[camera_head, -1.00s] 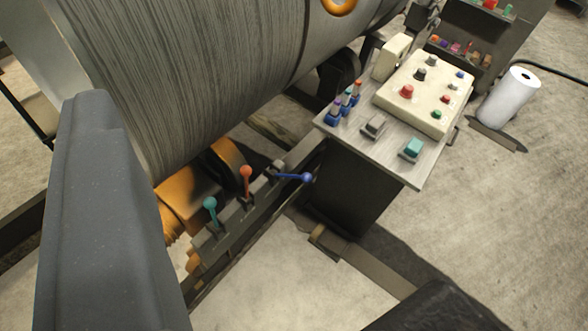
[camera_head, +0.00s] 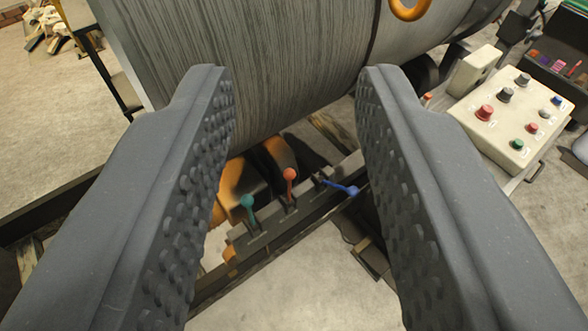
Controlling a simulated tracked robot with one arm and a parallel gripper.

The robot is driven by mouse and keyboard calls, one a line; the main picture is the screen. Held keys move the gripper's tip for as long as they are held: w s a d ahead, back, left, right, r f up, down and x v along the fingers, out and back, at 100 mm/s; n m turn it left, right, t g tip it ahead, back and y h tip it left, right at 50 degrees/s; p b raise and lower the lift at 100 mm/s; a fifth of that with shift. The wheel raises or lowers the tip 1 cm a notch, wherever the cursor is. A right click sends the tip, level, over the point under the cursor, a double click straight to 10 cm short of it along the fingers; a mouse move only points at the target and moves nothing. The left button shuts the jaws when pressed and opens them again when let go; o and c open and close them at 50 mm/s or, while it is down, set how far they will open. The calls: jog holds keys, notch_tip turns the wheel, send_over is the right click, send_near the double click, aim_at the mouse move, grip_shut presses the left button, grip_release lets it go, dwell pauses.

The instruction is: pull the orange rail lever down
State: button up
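The orange rail lever (camera_head: 290,185) stands upright on a dark rail (camera_head: 285,215) below the big drum, with a round orange knob on top. A teal lever (camera_head: 248,207) stands upright to its left. A blue lever (camera_head: 342,187) leans over to the right on the same rail. My gripper (camera_head: 293,80) is open and empty, its two dark studded fingers wide apart. In the picture the levers show between the fingers, beyond them; nothing is touched as far as I can see.
A large grey wound drum (camera_head: 260,60) fills the space above the levers. Orange machine parts (camera_head: 240,180) sit behind the levers. Bare concrete floor (camera_head: 290,290) lies in front of the rail.

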jog(key=w+d+f+n+b, duration=0.1)
jog(key=w+d+f, duration=0.2)
jog(key=w+f, duration=0.55)
jog(key=w+d+f+n+t+b, duration=0.1)
jog(key=w+d+f, duration=0.2)
jog(key=w+f, duration=0.55)
jog(key=w+d+f+n+b, duration=0.1)
jog(key=w+d+f, duration=0.3)
jog(key=w+f, duration=0.4)
jog(key=n+y+b, duration=0.2)
jog(key=y+b, duration=0.2)
jog(key=y, duration=0.4)
send_near(290, 184)
jog(key=b+x, duration=0.1)
jog(key=x, duration=0.2)
jog(key=b+x, duration=0.1)
jog(key=x, duration=0.3)
jog(key=b+x, duration=0.1)
jog(key=x, duration=0.3)
jog(key=shift+w+f, duration=0.1)
jog(key=shift+f, duration=0.2)
jog(key=shift+w+a+r, duration=0.15)
jog(key=shift+w+a, duration=0.1)
jog(key=shift+w, duration=0.3)
